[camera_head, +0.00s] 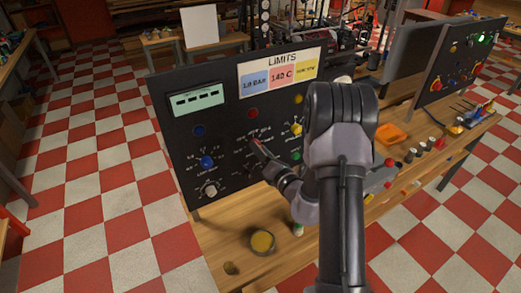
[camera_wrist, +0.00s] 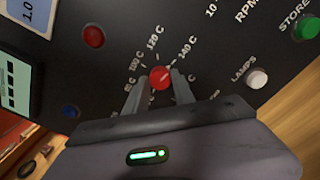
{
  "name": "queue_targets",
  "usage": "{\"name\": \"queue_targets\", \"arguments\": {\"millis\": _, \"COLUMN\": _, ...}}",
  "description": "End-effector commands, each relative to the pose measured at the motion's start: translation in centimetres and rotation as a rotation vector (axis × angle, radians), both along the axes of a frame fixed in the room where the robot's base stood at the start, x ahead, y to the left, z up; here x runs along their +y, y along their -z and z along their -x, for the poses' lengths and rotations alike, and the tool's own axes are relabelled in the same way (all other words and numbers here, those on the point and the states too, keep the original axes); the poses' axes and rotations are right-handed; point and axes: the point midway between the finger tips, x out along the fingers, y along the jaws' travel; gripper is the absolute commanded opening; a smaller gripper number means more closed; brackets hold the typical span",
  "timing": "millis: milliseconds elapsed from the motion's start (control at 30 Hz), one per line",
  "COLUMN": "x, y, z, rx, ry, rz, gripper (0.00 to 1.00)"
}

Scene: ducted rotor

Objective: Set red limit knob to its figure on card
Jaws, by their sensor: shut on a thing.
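The red limit knob (camera_wrist: 160,76) is on the dark panel (camera_head: 225,130), inside a dial with printed figures including 100 C, 120 C and 140 C. My gripper (camera_wrist: 157,88) is shut on the knob, one finger on each side. In the head view my gripper (camera_head: 259,146) reaches the panel's middle, and the arm hides part of the dial. A pale mark shows on the knob, tilted toward the upper right, near the 140 C side; its exact reading is too small to tell. The LIMITS card (camera_head: 280,73) has a pink field reading 140 C, between blue and yellow fields.
A blue knob (camera_head: 207,161) and a yellow knob (camera_head: 296,129) sit either side of the red one. A white button (camera_wrist: 257,78) and a green STORE button (camera_wrist: 306,28) are to the right. A round tin (camera_head: 262,241) stands on the wooden bench in front.

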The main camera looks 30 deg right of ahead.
Motion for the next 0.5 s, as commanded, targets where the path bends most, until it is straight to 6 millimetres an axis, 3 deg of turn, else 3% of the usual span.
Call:
{"name": "queue_targets", "arguments": {"millis": 133, "x": 0.01, "y": 0.04, "z": 0.02, "rx": 0.001, "ry": 0.001, "rz": -0.001, "gripper": 0.0}}
{"name": "queue_targets", "arguments": {"millis": 167, "x": 0.01, "y": 0.04, "z": 0.02, "rx": 0.001, "ry": 0.001, "rz": -0.001, "gripper": 0.32}}
{"name": "queue_targets", "arguments": {"millis": 267, "x": 0.01, "y": 0.03, "z": 0.02, "rx": 0.0, "ry": 0.0, "rz": 0.0, "gripper": 0.52}}
{"name": "queue_targets", "arguments": {"millis": 500, "x": 0.01, "y": 0.01, "z": 0.01, "rx": 0.0, "ry": 0.0, "rz": 0.001, "gripper": 0.52}}
